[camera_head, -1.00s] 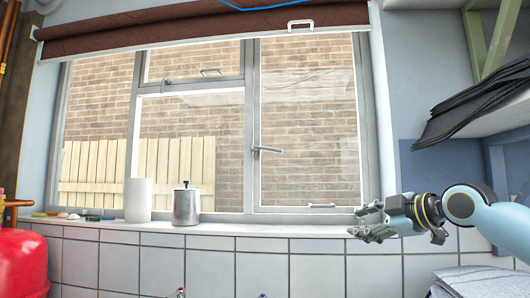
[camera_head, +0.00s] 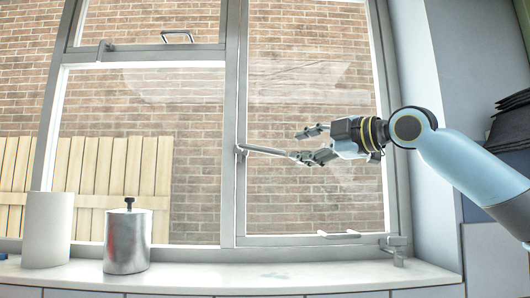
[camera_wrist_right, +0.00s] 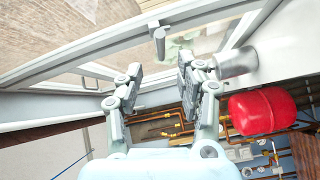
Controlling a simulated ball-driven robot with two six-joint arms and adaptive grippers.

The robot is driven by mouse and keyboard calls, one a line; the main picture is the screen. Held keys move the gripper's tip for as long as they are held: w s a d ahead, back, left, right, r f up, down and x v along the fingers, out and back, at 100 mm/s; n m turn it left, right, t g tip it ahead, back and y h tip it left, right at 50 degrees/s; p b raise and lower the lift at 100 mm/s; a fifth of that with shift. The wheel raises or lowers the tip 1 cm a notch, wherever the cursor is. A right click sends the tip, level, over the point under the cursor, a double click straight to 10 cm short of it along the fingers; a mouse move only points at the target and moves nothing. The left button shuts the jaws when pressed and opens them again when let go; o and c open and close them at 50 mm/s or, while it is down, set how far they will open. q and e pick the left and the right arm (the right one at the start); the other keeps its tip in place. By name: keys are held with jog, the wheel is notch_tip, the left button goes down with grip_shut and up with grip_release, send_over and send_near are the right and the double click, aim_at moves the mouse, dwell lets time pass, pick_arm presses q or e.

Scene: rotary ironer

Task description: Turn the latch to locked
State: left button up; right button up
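The window latch (camera_head: 262,150) is a grey handle on the upright window bar, pointing right and nearly level. My right gripper (camera_head: 303,145) is beside its free end, with one finger above and one lower, near the handle tip. In the right wrist view the gripper (camera_wrist_right: 160,75) has its two fingers apart, with a grey handle end (camera_wrist_right: 159,42), likely the latch, ahead of the gap. Nothing is between the fingers. Whether the lower finger touches the handle, I cannot tell. My left gripper is not in view.
A metal canister (camera_head: 127,240) and a white roll (camera_head: 48,228) stand on the sill (camera_head: 250,277) at left. A small lower handle (camera_head: 339,234) and a stay (camera_head: 395,249) are low on the right pane. A red tank (camera_wrist_right: 263,110) shows in the wrist view.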

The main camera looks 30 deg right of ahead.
aim_at(274, 150)
jog(key=p+x, duration=0.3)
jog(key=x, duration=0.6)
jog(key=shift+a+r, duration=0.1)
jog(key=shift+w+a+p, duration=0.15)
jog(key=shift+w+p, duration=0.2)
jog(key=shift+w, duration=0.15)
grip_shut()
